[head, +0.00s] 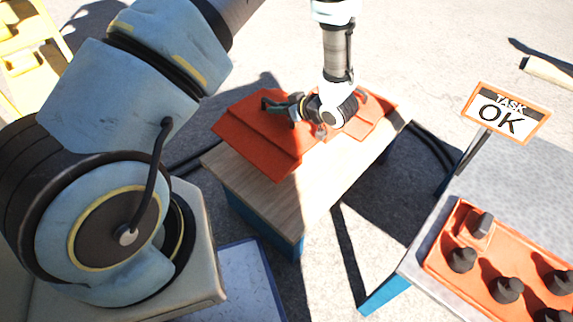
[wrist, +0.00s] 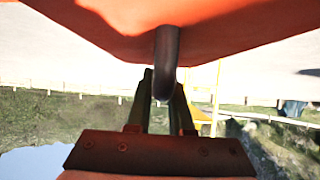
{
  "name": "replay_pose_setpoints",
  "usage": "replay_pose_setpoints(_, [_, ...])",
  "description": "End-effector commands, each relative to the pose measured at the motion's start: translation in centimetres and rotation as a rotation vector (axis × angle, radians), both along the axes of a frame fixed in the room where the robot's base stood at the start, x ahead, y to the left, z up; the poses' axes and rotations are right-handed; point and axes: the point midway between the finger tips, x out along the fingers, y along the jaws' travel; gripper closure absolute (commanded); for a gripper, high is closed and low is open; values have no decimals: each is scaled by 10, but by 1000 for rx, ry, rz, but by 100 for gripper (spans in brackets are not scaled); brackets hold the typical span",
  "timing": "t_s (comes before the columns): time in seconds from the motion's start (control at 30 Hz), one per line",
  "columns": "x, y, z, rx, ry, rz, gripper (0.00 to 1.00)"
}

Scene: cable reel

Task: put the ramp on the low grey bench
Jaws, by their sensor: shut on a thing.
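The ramp (head: 257,138) is an orange-red, stepped piece over the wood-topped table (head: 255,191) in the head view. It fills the top of the wrist view (wrist: 90,28). My gripper (head: 270,104) is at the ramp's upper side, its dark fingers shut on a dark rounded handle (wrist: 166,55). The wrist view shows the handle between the fingertips (wrist: 163,85). I cannot tell whether the ramp touches the tabletop. A low grey surface (head: 238,284) with a blue edge shows at the bottom, partly hidden by my arm; it looks like the low grey bench.
A grey-topped table (head: 528,165) at the right holds an orange tray (head: 478,279) with several black knobs. A "TASK OK" sign (head: 500,113) stands at its far side. Dark cables (head: 432,147) lie on the floor. Yellow frames (head: 30,45) stand at upper left.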

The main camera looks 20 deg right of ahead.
Motion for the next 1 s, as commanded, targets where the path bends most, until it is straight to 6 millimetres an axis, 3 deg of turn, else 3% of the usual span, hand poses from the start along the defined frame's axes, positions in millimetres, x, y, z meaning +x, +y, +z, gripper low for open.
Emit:
replay_pose_setpoints(0.1, [-13, -13, -8, -1, -6, 14, 100])
replay_pose_setpoints(0.3, [-22, -19, -24, 2, -4, 27, 100])
replay_pose_setpoints(0.53, [-22, -19, -59, 2, -4, 27, 100])
replay_pose_setpoints(0.83, [-21, -19, -78, 2, -6, 27, 100])
replay_pose_setpoints(1.0, [-21, -19, -99, 2, -6, 27, 100])
